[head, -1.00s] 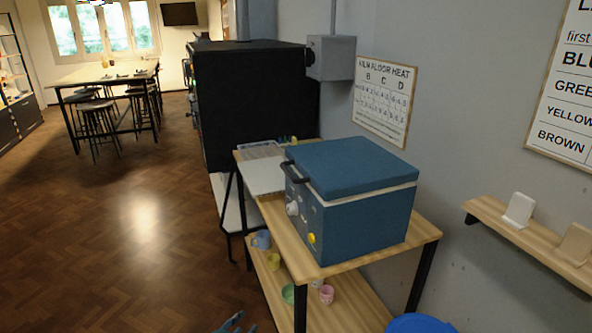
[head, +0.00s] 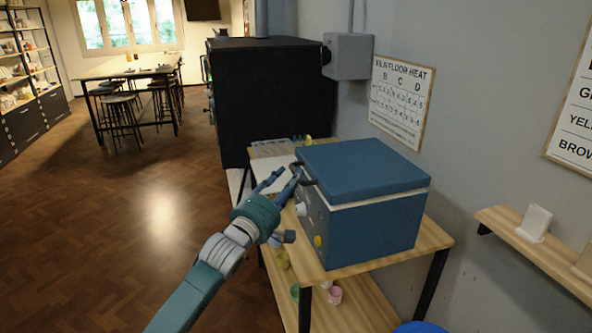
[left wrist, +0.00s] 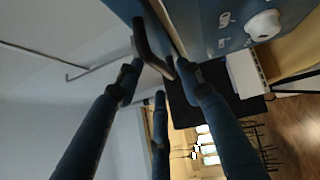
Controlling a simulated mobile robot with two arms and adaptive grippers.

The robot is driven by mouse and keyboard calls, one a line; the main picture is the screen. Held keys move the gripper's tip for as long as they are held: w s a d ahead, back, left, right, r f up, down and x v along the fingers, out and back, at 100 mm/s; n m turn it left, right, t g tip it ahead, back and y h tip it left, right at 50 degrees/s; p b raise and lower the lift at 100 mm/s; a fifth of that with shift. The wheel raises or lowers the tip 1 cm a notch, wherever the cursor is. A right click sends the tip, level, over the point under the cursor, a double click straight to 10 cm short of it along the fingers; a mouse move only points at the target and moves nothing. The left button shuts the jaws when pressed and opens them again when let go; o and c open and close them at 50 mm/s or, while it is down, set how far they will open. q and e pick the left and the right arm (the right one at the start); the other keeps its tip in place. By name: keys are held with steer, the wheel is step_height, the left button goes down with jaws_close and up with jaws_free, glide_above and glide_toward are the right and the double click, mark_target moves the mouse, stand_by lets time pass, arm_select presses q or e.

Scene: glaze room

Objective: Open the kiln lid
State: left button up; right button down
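The blue kiln (head: 370,232) stands on a wooden table, with its lid (head: 365,172) lying flat and closed above a pale seam. The dark lid handle (head: 304,174) sticks out at the lid's left front edge. My left gripper (head: 283,178) is at the handle, its fingers pointing toward it. In the left wrist view the handle (left wrist: 150,42) lies between the spread fingertips of the left gripper (left wrist: 157,78); firm contact cannot be made out. The kiln's white knob (left wrist: 263,25) is close by in that view. My right gripper is not in view.
A large black kiln (head: 265,100) stands behind the table (head: 435,238). Cups, including a pink one (head: 335,295), sit on the lower shelf. A wall shelf (head: 535,255) is at right, and a blue round object (head: 420,327) is below. The floor at left is open.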

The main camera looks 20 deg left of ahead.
mark_target(295, 171)
arm_select(q)
steer(key=shift+x, duration=2.1)
steer(key=shift+c, duration=0.5)
jaws_close()
